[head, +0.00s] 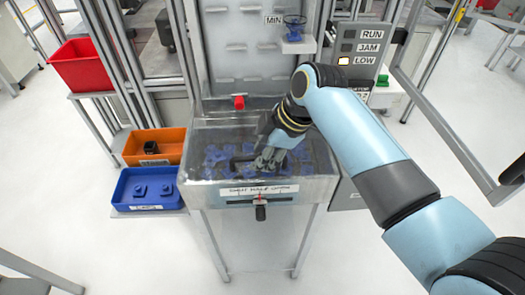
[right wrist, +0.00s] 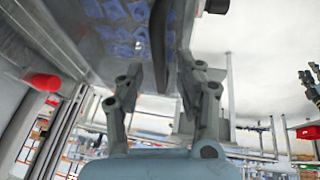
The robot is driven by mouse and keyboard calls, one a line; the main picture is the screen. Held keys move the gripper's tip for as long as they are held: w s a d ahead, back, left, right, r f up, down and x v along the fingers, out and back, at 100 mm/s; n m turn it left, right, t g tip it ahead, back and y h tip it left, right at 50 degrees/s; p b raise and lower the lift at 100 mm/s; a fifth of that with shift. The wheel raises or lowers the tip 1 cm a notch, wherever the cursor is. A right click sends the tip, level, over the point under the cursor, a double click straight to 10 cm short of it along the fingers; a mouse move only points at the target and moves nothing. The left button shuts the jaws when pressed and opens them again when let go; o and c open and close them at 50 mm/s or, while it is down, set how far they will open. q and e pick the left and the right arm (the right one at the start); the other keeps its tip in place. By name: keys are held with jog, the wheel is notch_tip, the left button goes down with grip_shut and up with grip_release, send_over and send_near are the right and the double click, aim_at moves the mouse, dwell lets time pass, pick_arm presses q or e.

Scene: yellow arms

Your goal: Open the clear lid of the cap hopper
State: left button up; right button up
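The cap hopper (head: 190,188) is a metal box on legs, with blue caps (head: 222,158) inside. They show through its clear lid (head: 300,130), which looks shut. A black lid handle (head: 236,164) lies near the front of the lid, and it also shows as a dark bar in the right wrist view (right wrist: 159,45). My right gripper (head: 268,160) is low over the lid at the handle. In the right wrist view its fingers (right wrist: 160,75) are apart, with the bar between them; contact cannot be told. My left gripper is not seen.
An orange bin (head: 172,138) and a blue bin (head: 125,190) stand left of the hopper, with a red bin (head: 80,65) behind. A red knob (head: 239,102) is at the hopper's back. A panel with RUN, JAM and LOW lamps (head: 344,60) stands behind right. A black latch (head: 260,212) hangs in front.

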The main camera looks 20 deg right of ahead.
grip_shut()
dwell(0.4)
jog(key=shift+w, duration=0.1)
